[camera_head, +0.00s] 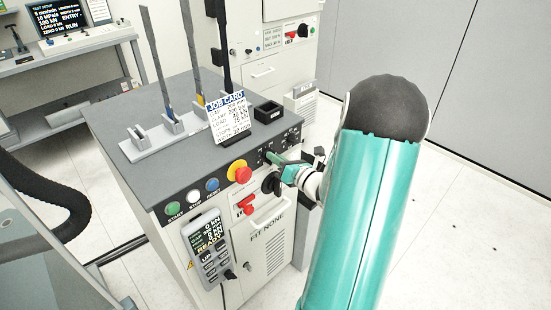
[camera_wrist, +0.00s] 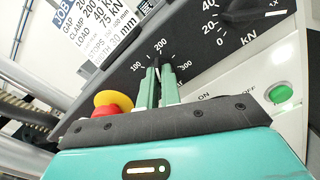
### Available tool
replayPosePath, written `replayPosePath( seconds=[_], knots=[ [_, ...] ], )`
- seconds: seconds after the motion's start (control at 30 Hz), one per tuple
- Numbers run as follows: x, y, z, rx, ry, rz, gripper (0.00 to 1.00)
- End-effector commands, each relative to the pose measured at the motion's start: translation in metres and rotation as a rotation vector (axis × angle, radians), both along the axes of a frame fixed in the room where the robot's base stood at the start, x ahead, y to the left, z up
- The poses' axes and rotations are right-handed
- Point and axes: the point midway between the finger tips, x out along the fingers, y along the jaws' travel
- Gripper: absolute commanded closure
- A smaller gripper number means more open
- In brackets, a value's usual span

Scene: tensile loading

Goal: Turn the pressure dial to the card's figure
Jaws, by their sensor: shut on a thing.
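The job card (camera_head: 228,115) stands on the cabinet's dark top, its CLAMP line reading 200 bar; part of it shows in the wrist view (camera_wrist: 92,27). The pressure dial's scale (camera_wrist: 160,46) is marked 100, 200 and 300 on the dark sloping panel. My gripper (camera_wrist: 158,85) is shut on the dial's knob, which is mostly hidden between the green fingers. A small dark tip shows beyond the fingers, below the 200 mark; its exact reading is unclear. In the head view my gripper (camera_head: 272,157) reaches the panel from the right.
A red and yellow emergency stop (camera_head: 240,172) is left of my gripper, close to it in the wrist view. A black kN knob (camera_wrist: 255,12) and a green button (camera_wrist: 280,93) are to the right. A black tray (camera_head: 267,112) and upright rods in a rack (camera_head: 150,142) stand on top.

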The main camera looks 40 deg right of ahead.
Motion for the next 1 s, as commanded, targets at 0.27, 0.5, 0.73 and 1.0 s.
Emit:
replayPosePath(
  seconds=[0.27,0.5,0.73,1.0],
  knots=[
    [-0.0014,-0.0012,-0.0016,0.152,0.007,-0.002,1.00],
    [-0.0015,-0.0014,-0.0019,0.205,0.008,-0.002,1.00],
    [-0.0016,-0.0014,-0.0021,0.213,0.008,-0.002,1.00],
    [-0.0015,-0.0013,-0.0020,0.212,0.008,-0.002,0.79]
  ],
)
